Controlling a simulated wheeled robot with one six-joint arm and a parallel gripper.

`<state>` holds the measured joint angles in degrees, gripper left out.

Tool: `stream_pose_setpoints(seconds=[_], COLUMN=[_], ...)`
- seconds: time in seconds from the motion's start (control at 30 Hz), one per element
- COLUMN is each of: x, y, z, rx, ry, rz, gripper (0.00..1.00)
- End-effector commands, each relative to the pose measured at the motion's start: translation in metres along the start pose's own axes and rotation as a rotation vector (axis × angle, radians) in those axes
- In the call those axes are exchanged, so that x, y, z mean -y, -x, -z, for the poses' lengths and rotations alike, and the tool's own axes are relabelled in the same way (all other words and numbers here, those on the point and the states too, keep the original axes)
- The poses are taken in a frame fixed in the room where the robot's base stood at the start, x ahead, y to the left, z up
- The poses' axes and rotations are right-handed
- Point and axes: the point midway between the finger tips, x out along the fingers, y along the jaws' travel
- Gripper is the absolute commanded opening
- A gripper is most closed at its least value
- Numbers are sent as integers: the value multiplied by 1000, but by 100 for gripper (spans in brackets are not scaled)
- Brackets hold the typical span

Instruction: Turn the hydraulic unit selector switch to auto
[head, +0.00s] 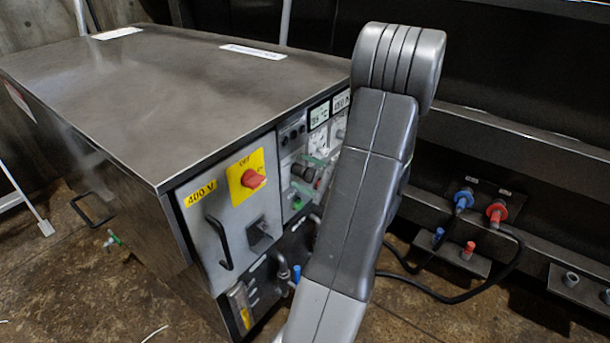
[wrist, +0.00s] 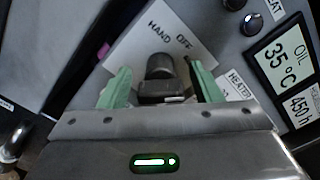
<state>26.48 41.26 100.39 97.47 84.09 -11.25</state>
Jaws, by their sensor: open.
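The selector switch (wrist: 160,66) is a black knob on a light plate; it also shows in the head view (head: 302,172). The words HAND and OFF are readable above it in the wrist view; no auto label is visible. My gripper (wrist: 161,78) is open, with one green finger on each side of the knob and a gap on both sides. In the head view, the green fingers show at the panel of the hydraulic unit (head: 170,95), partly behind my arm.
An oil display (wrist: 285,65) reads 35 °C. Blue (head: 463,199) and red (head: 497,211) hose couplings stand on the right, with black hoses on the floor.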

Motion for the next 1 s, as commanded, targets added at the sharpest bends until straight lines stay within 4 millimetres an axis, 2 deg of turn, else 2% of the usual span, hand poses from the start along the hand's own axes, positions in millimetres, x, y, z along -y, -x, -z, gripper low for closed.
stream_pose_setpoints(seconds=[0.33, 0.57, 1.0], x=[0, 0, 0], y=[-4, -4, -4], z=[0, 0, 0], rx=[0, 0, 0], ry=[0, 0, -90], rz=[1, 1, 0], gripper=[58, 13, 14])
